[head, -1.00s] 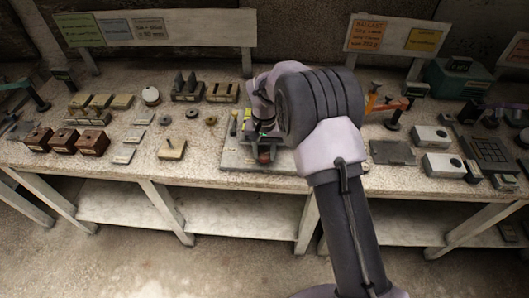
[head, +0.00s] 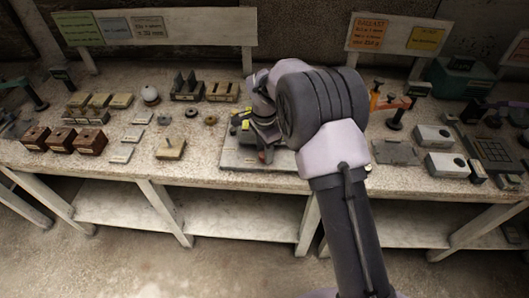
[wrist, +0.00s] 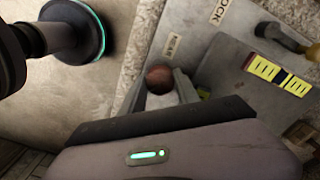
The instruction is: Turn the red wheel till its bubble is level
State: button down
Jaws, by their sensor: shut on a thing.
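The red wheel, a round red-brown knob (wrist: 159,78), shows in the wrist view on a grey plate (wrist: 205,62), beside a small label. My gripper (wrist: 163,94) is shut on it, with grey fingers at its sides, partly hidden by my gripper's body. Two yellow vials with dark marks, a left one (wrist: 265,68) and a right one (wrist: 296,85), lie on the plate; their bubbles are too small to read. In the head view my gripper (head: 268,142) is over the plate (head: 232,157), mostly behind my arm, with a small red spot of the wheel (head: 263,156) below.
A yellow-tipped knob (wrist: 282,36) stands near the LOCK label (wrist: 220,12). In the head view, brown blocks (head: 62,139) and a tan block (head: 171,147) stand left on the bench; white boxes (head: 444,164) stand right. The bench front edge is close to the plate.

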jog(key=m+b, duration=0.1)
jog(key=m, duration=0.3)
jog(key=shift+f+m, duration=0.1)
jog(key=shift+m, duration=0.2)
jog(key=m+b, duration=0.1)
jog(key=m, duration=0.3)
jog(key=shift+m, duration=0.3)
jog(key=c, duration=1.2)
grip_release()
jog(key=shift+o, duration=0.2)
notch_tip(320, 180, up, 18)
jog(key=p, duration=0.5)
jog(key=shift+f+p, duration=0.2)
jog(key=shift+p, duration=0.15)
